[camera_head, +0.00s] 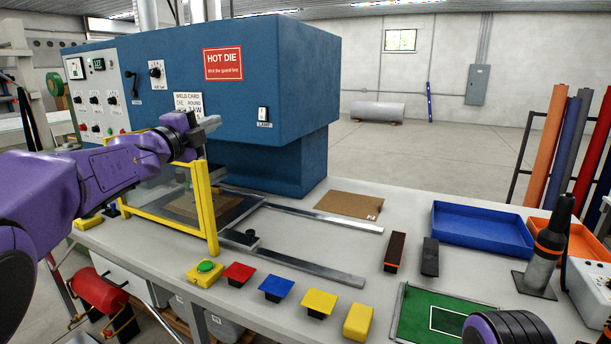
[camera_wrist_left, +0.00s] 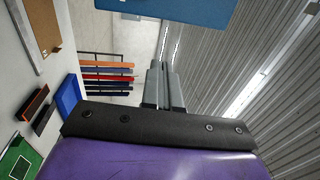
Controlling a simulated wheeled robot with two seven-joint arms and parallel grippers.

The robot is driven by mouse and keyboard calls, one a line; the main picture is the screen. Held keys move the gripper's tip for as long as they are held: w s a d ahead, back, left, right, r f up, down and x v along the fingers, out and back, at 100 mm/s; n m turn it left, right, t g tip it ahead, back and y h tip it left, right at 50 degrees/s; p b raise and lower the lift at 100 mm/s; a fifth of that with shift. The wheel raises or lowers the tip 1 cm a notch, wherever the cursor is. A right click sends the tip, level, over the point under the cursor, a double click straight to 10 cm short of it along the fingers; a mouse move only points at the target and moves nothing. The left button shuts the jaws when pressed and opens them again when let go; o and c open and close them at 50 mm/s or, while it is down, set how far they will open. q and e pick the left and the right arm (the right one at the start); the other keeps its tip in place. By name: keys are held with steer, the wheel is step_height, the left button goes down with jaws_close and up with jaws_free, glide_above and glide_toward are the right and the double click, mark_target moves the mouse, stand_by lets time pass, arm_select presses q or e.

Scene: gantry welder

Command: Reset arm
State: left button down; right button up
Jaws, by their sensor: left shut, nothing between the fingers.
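My left arm comes in from the left in the head view, and its gripper (camera_head: 211,122) is raised in front of the blue welding machine (camera_head: 215,65). The gripper is shut and empty, above the yellow guard frame (camera_head: 205,205). In the left wrist view the two grey fingers (camera_wrist_left: 163,85) lie side by side, pointing up in the picture, with nothing between them. A purple and dark part of my right arm (camera_head: 508,328) shows at the bottom right of the head view. My right gripper is not in view.
Coloured blocks and buttons line the table's front edge, including a red one (camera_head: 238,274) and a blue one (camera_head: 276,288). A blue tray (camera_head: 482,228), a green mat (camera_head: 425,305) and a brown board (camera_head: 349,204) lie to the right. Metal rails (camera_head: 300,260) run along the table.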

arm_select(q)
steer(key=s+a+f+n+g+y, duration=0.1)
steer(key=s+a+f+n+y, duration=0.4)
steer(key=f, duration=1)
steer(key=s+a+f+n+g+y, duration=0.15)
steer(key=s+f+n, duration=0.35)
steer(key=f+n, duration=0.85)
steer(key=s+a+f+n+g+y, duration=0.25)
steer(key=s+f+n, duration=0.35)
steer(key=f, duration=1.1)
steer(key=s+f+n+g+y, duration=0.1)
steer(key=s+f+g, duration=0.2)
steer(key=s+f, duration=0.4)
steer(key=s+f+n+g+y, duration=0.1)
steer(key=s+f, duration=0.6)
steer(key=s, duration=1)
steer(key=s+f+n+g+b, duration=0.1)
steer(key=s+f+n+g, duration=0.2)
steer(key=s+f+g, duration=0.2)
steer(key=s+f, duration=0.3)
steer(key=s, duration=0.4)
steer(key=shift+s+g+y, duration=0.35)
steer(key=shift+g+y, duration=0.05)
